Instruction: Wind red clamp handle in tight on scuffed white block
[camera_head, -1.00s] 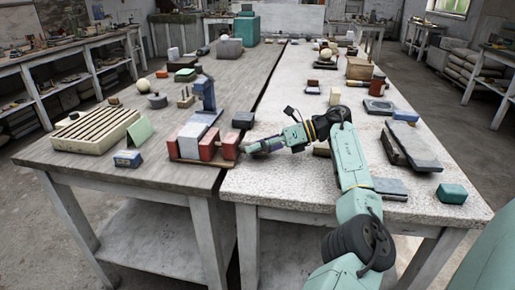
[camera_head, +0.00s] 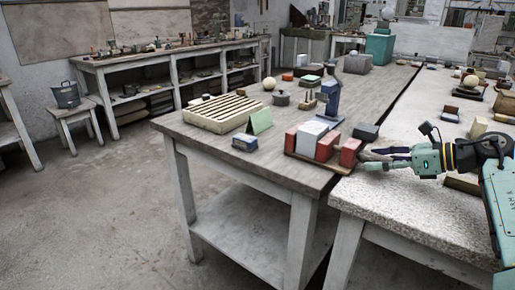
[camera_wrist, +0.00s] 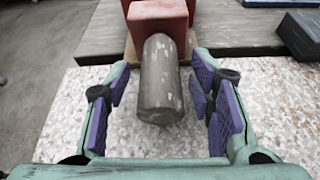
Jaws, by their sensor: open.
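The clamp stands on a wooden base at the front right corner of the wooden table, with red end blocks (camera_head: 349,152) and a pale, scuffed white block (camera_head: 308,137) between them. In the wrist view, a worn grey-brown cylinder (camera_wrist: 160,90) sticks out of a red block (camera_wrist: 157,18) towards me; this rod-like handle is not red itself. My gripper (camera_wrist: 160,82) is open, with purple-padded fingers on either side of the cylinder and gaps left and right. In the head view my gripper (camera_head: 370,158) is just right of the nearest red block. The white block is hidden in the wrist view.
A blue upright post (camera_head: 331,99) and a dark block (camera_head: 366,132) stand behind the clamp. The speckled tabletop (camera_head: 420,210) in front of my gripper is clear.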

